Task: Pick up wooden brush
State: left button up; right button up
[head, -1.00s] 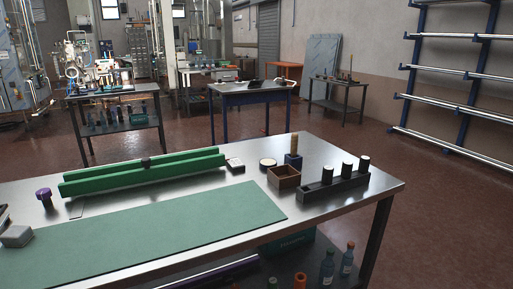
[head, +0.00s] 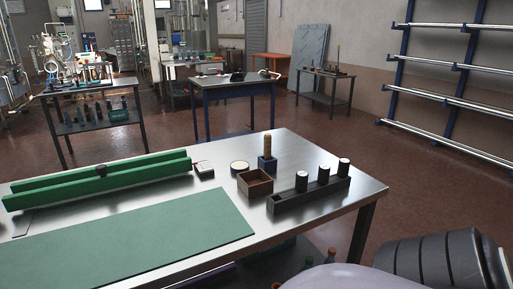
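A wooden brush handle (head: 267,146) stands upright in a small dark blue holder (head: 267,165) on the metal workbench (head: 320,157), near its back right part. The brush's lower end is hidden inside the holder. A large dark ribbed part with a pale rounded part enters at the bottom right and looks like my own arm. Neither gripper's fingers show in the head view.
An open brown box (head: 255,186) stands just in front of the holder. A black rack (head: 310,195) with white-topped cylinders is to the right, a round-lidded tin (head: 239,167) to the left. A green mat (head: 130,245) and green rail (head: 100,178) fill the left. Bare metal lies behind the rack.

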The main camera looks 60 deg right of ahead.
aim_at(267, 137)
jog(key=l+u, duration=0.1)
jog(key=l, duration=0.4)
jog(key=k+l+u, duration=0.15)
jog(key=l, duration=0.35)
jog(key=l+u, duration=0.1)
jog(key=l, duration=0.45)
